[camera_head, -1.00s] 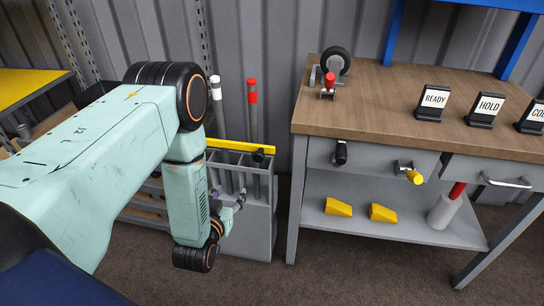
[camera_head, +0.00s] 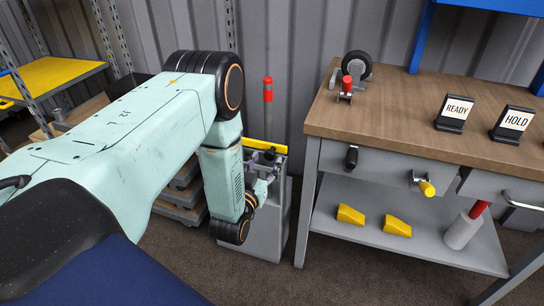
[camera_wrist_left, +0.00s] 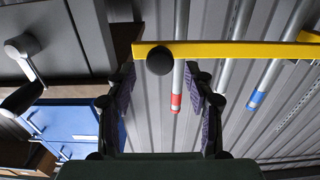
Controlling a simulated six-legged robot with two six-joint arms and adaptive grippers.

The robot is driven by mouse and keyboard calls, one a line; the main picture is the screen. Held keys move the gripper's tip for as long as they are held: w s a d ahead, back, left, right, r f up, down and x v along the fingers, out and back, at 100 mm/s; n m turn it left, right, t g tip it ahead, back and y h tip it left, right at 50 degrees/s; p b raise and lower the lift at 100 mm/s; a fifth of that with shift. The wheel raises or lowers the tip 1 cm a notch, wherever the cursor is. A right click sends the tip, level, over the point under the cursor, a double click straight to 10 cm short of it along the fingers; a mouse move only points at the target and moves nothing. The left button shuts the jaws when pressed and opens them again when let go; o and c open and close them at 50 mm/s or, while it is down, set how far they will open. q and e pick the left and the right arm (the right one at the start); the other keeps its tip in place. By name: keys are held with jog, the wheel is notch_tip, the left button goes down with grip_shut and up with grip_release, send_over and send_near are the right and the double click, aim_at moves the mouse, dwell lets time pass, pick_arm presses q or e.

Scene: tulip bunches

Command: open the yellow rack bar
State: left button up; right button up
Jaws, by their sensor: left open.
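The yellow rack bar (camera_head: 265,145) runs across the top of the grey rack (camera_head: 264,235); its left part is behind my arm. In the left wrist view the bar (camera_wrist_left: 245,50) crosses the upper picture, with a round black knob (camera_wrist_left: 160,62) near its left end. My left gripper (camera_head: 268,168) is at the rack's front, by the bar's right end in the head view. In the wrist view its open fingers (camera_wrist_left: 162,78) stand on either side of the knob, with nothing gripped. Whether they reach around it I cannot tell. My right gripper is not in view.
A red-banded post (camera_head: 267,95) stands behind the bar. The wooden-topped workbench (camera_head: 400,115) is to the right, with READY (camera_head: 455,113) and HOLD (camera_head: 513,124) signs. Yellow wedges (camera_head: 350,215) lie on its lower shelf. A yellow-topped shelf (camera_head: 55,75) is at the left.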

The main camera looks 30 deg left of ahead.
aim_at(269, 156)
pick_arm(q)
jog(key=x, duration=0.2)
jog(key=shift+w+a+f, duration=0.15)
jog(key=shift+w, duration=0.15)
jog(key=shift+w+a+b, duration=0.1)
jog(key=shift+w+b, duration=0.3)
jog(key=shift+w, duration=0.35)
jog(key=shift+c, duration=0.3)
grip_shut()
